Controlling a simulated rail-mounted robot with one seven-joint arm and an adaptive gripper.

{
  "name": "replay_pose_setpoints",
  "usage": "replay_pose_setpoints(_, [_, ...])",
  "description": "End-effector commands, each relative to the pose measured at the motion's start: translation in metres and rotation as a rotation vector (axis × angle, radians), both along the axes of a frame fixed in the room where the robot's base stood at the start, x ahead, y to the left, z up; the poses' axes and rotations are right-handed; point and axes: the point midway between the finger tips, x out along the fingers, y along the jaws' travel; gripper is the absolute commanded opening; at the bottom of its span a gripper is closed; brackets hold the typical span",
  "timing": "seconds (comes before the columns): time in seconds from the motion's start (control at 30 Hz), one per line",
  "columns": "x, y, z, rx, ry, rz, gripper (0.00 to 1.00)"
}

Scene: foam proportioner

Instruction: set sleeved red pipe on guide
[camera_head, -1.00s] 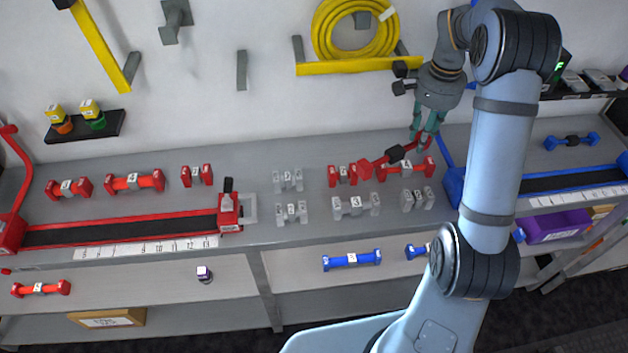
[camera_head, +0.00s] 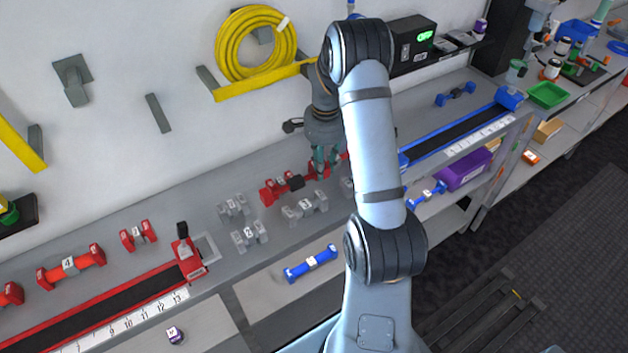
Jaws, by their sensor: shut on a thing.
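The red pipe with a black sleeve (camera_head: 296,182) is at the back middle of the bench, among other red pipes. My gripper (camera_head: 324,170) is shut on its right part, with the fingers pointing down. Whether the pipe touches the bench or the red pipes beside it is hard to tell. The red guide (camera_head: 105,304), with a black track and a white ruler, lies at the lower left. Its red end block (camera_head: 188,260) with a black handle is at the right end, apart from the held pipe. A blue guide (camera_head: 460,138) lies at the right.
Clear pipes (camera_head: 304,208) stand between the red end block and my gripper. Labelled red pipes (camera_head: 71,266) lie behind the red guide. A yellow hose (camera_head: 256,45) hangs on the wall above. Blue pipes (camera_head: 311,263) and a purple box (camera_head: 465,168) are on the lower shelf.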

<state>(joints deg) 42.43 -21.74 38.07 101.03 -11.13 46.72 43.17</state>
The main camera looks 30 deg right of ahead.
Motion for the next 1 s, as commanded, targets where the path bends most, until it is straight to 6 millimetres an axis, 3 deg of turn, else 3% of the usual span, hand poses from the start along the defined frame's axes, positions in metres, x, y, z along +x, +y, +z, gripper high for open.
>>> replay_pose_setpoints(0.2, [0.0,0.02,-0.012,0.0,0.001,-0.002,0.0])
replay_pose_setpoints(0.53, [0.0,0.021,-0.05,0.0,0.001,-0.001,0.0])
replay_pose_setpoints(0.93, [0.0,0.021,-0.057,-0.001,-0.001,-0.001,0.0])
replay_pose_setpoints(0.97, [0.0,0.021,-0.057,-0.001,-0.001,-0.001,0.25])
replay_pose_setpoints(1.0, [0.0,0.021,-0.056,-0.001,-0.001,-0.001,0.28])
